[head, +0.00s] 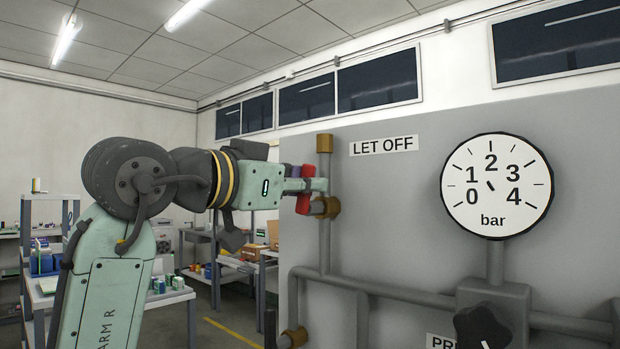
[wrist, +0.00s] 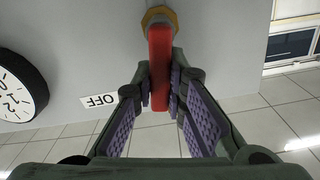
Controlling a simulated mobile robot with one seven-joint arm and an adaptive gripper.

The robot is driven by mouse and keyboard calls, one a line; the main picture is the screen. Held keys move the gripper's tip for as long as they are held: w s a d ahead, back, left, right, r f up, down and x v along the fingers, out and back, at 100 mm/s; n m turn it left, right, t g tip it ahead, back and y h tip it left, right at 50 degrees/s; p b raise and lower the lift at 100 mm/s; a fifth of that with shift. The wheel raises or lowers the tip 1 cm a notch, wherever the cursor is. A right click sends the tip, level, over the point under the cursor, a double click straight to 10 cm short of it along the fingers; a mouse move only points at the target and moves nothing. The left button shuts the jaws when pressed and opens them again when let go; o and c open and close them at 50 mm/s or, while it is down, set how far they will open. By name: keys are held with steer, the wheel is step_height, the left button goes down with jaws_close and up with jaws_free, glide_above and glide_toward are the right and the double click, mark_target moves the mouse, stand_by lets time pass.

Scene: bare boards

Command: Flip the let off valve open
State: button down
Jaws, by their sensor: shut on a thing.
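The let off valve has a red lever (head: 303,205), seen beside a brass fitting (head: 328,207) on the grey pipe, below and left of the LET OFF label (head: 383,146). In the head view, my gripper (head: 308,186) reaches the lever from the left and hides its middle. In the wrist view, the red lever (wrist: 160,68) runs from the brass fitting (wrist: 158,16) down between the two purple-padded fingers of my gripper (wrist: 162,85). The gripper is shut on the lever, one finger on each side. The lever's exact angle to the pipe is hard to tell.
A round bar gauge (head: 497,186) is on the grey panel (head: 400,230) at right. A black knob (head: 482,327) sits below it. Pipes run along the panel. Shelves and a bench (head: 165,295) with small items stand behind my arm at left.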

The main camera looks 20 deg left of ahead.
steer(key=shift+w+a+n, duration=0.15)
steer(key=shift+a+n, duration=0.2)
steer(key=shift+n, duration=0.75)
steer(key=shift+a+p, duration=0.1)
steer(key=shift+p, duration=0.2)
steer(key=c, duration=1.6)
jaws_free()
steer(key=v, duration=1.2)
